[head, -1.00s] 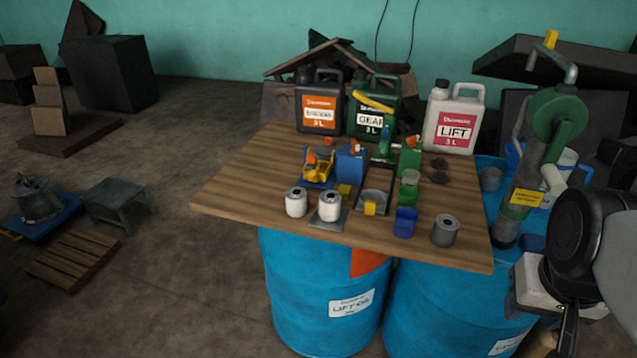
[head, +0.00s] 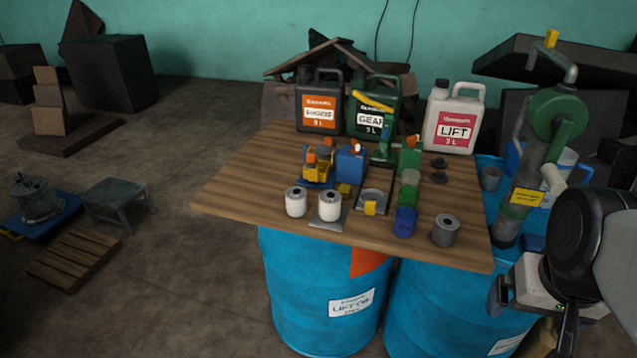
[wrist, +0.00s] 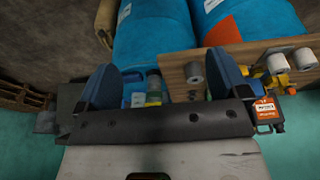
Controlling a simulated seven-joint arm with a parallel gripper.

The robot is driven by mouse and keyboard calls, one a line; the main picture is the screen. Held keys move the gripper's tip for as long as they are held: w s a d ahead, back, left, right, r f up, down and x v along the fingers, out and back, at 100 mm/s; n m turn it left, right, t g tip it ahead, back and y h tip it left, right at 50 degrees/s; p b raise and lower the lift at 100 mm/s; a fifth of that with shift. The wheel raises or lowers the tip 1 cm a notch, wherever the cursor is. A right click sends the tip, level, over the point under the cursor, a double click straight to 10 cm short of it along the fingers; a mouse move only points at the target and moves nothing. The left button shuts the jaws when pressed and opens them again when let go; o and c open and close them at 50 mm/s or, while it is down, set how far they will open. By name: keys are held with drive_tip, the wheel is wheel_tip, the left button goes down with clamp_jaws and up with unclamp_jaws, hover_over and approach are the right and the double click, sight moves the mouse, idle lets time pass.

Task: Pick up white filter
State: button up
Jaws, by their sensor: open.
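Two white filters stand upright side by side near the front edge of the wooden tabletop: the left one (head: 296,202) on the bare wood, the right one (head: 330,206) on a small grey plate. A grey filter (head: 445,231) stands farther right. The wrist view is turned round; there the white filters (wrist: 277,63) (wrist: 304,59) are at the right edge and the grey one (wrist: 195,72) lies nearer the middle. My gripper (wrist: 163,82) is open and empty, its blue fingers wide apart. In the head view it is off the table's right side, apart from the filters.
The wooden tabletop (head: 240,190) rests on blue drums (head: 320,290). Several oil jugs (head: 455,118) stand at the back. A blue cup (head: 405,222) and small yellow, green and blue items crowd the middle. A green hand pump (head: 550,125) rises on the right. The tabletop's left is clear.

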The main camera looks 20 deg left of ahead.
drive_tip(key=w+a+r+n, duration=0.1)
drive_tip(key=w+a+n, duration=0.15)
drive_tip(key=w, duration=0.35)
drive_tip(key=w+a+r+n, duration=0.1)
drive_tip(key=w+a+n, duration=0.1)
drive_tip(key=w+a, duration=0.3)
drive_tip(key=n+g, duration=0.3)
drive_tip(key=n, duration=0.9)
hover_over(296, 192)
drive_tip(key=d, duration=0.1)
wheel_tip(296, 192, down, 13)
drive_tip(key=shift+s+r, duration=0.1)
drive_tip(key=shift+a+f, duration=0.25)
drive_tip(key=shift+a, duration=0.25)
